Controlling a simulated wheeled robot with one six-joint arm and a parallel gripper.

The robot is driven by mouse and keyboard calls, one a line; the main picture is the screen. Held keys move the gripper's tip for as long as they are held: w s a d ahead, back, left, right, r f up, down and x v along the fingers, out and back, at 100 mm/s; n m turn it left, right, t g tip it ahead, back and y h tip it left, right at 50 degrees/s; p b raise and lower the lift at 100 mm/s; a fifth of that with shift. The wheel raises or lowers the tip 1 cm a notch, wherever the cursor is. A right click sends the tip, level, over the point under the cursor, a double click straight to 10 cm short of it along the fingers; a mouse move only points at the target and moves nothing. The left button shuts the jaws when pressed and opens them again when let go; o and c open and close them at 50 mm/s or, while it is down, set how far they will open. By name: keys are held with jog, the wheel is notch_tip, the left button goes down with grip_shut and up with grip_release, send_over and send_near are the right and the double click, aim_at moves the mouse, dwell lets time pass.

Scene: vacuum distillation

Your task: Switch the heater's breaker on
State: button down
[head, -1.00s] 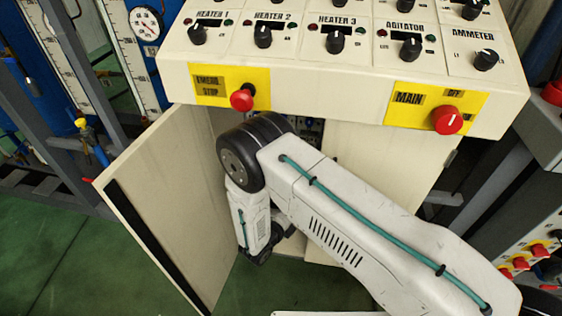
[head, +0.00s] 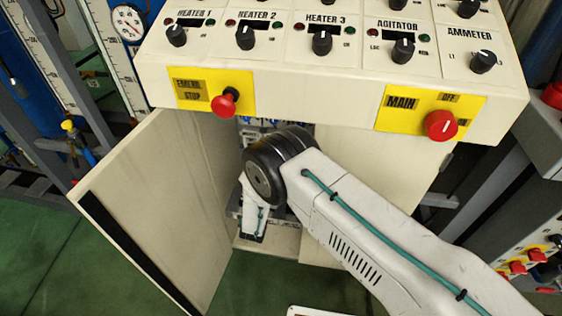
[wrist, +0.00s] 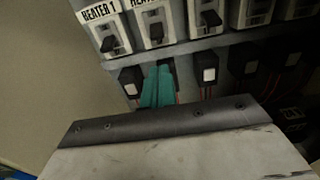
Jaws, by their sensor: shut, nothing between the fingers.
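A row of white breakers with black levers runs along the top of the wrist view. The leftmost, labelled HEATER 1 (wrist: 108,32), has its black lever hanging low on its face. A second breaker (wrist: 155,25) stands beside it, its label partly cut off. I cannot tell whether the levers are on or off. My gripper (wrist: 160,72) shows as teal fingers, shut and empty, just below the second breaker, between two small black-and-white blocks. In the head view my arm reaches into the open cabinet, where the breakers are mostly hidden behind it.
The cabinet door (head: 150,205) stands open on the left. The control panel (head: 320,90) overhangs the opening, with a red emergency stop (head: 225,102) and a red main switch (head: 441,125). In the wrist view, small blocks with red wires (wrist: 207,72) line the space below the breakers.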

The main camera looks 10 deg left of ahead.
jog(key=shift+w, duration=0.1)
jog(key=w, duration=0.9)
jog(key=shift+w, duration=0.4)
jog(key=shift+s+a, duration=0.1)
jog(key=shift+a, duration=0.1)
jog(key=shift+d+r, duration=0.1)
